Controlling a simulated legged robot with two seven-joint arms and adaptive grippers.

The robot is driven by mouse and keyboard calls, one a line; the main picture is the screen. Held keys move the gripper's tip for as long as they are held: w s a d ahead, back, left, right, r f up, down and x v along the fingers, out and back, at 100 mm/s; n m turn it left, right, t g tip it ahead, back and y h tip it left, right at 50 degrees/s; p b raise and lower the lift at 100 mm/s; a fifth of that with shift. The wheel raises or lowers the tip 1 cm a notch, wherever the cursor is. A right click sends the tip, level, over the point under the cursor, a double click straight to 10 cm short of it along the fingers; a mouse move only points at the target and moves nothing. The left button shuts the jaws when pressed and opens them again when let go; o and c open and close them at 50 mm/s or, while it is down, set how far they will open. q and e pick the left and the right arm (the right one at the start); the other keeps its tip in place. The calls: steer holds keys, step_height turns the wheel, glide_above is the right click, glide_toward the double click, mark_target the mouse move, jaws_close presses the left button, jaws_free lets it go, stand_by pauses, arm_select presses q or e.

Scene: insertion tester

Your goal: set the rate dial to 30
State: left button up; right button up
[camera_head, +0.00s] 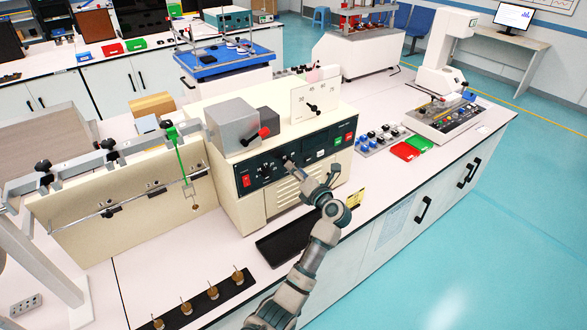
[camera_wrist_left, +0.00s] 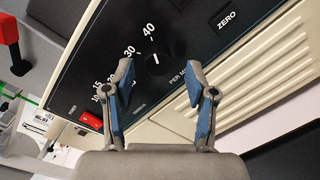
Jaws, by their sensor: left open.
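The rate dial (camera_wrist_left: 153,64) is a black knob with a white mark on the tester's black panel. In the left wrist view the numbers 30 and 40 show beside it, with smaller numbers lower left. Its white mark points up the picture, roughly toward the 40; the exact setting is hard to read. My left gripper (camera_wrist_left: 159,70) is open, its fingertips to either side of the dial; I cannot tell whether they touch it. In the head view the left gripper (camera_head: 303,172) is at the panel's front and partly hides the dial area. My right gripper is not in view.
A red-knobbed lever (camera_head: 264,132) sticks out above the panel. A dark tray (camera_head: 285,245) lies in front.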

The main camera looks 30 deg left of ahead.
arm_select(q)
steer(key=shift+w+a+r, duration=0.15)
steer(key=shift+w+a, duration=0.15)
steer(key=shift+w, duration=0.05)
steer(key=shift+a, duration=0.1)
steer(key=shift+a, duration=0.15)
steer(key=shift+c, duration=0.8)
steer(key=shift+a, duration=0.2)
jaws_close()
steer(key=shift+d+f, duration=0.1)
steer(key=shift+f, duration=0.1)
